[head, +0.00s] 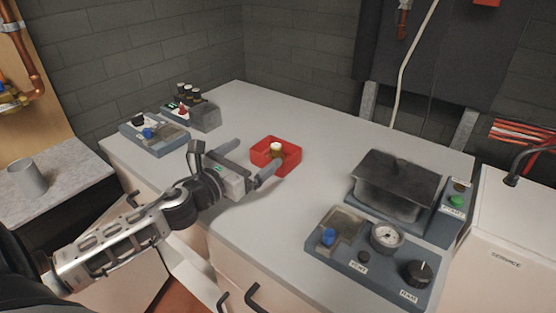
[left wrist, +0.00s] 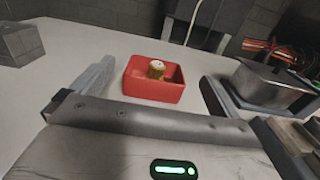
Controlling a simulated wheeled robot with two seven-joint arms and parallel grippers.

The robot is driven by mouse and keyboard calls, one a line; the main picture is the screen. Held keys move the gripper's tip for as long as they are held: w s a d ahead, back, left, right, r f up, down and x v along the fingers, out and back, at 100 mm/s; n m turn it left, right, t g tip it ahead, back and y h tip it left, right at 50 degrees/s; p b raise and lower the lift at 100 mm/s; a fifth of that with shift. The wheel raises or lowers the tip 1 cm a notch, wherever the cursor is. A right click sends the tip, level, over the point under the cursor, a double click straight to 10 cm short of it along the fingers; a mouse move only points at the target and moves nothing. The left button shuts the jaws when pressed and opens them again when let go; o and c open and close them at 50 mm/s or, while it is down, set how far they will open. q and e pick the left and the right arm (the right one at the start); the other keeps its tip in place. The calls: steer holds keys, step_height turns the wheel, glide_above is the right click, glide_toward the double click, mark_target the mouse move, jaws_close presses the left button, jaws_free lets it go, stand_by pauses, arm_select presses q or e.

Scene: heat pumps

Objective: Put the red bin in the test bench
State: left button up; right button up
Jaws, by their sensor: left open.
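The small open red bin (head: 290,164) sits on the grey worktop, with a round brass-and-white part (head: 276,149) inside it. The bin also shows in the left wrist view (left wrist: 153,92), ahead of and between my two fingers. My left gripper (head: 249,160) is open and empty, low over the worktop at the bin's near left side. Whether a finger touches the bin cannot be told. A grey machine with a dark-lidded chamber (head: 397,178) and a green button stands at the right. A grey panel with a gauge (head: 387,235) and knobs is in front of it. No label names either as the test bench.
Small devices (head: 155,134) with coloured knobs stand at the worktop's back left. A grey cup (head: 27,177) stands on a separate counter at the left. A white service unit (head: 510,235) is at the right. The worktop between bin and chamber is clear.

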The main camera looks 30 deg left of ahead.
mark_target(272, 151)
arm_select(q)
step_height(272, 151, down, 4)
steer(key=shift+r+b, duration=0.15)
steer(key=shift+b, duration=0.25)
steer(key=shift+w+r+p, duration=0.3)
steer(key=shift+w+r, duration=0.1)
steer(key=shift+w, duration=0.2)
steer(key=shift+w+f, duration=0.1)
steer(key=shift+w, duration=0.2)
steer(key=shift+w+d+p, duration=0.15)
steer(key=shift+w+p, duration=0.05)
steer(key=shift+w, duration=1.25)
steer(key=shift+w+d+p, duration=0.15)
steer(key=shift+w, duration=1.3)
steer(key=c, duration=0.8)
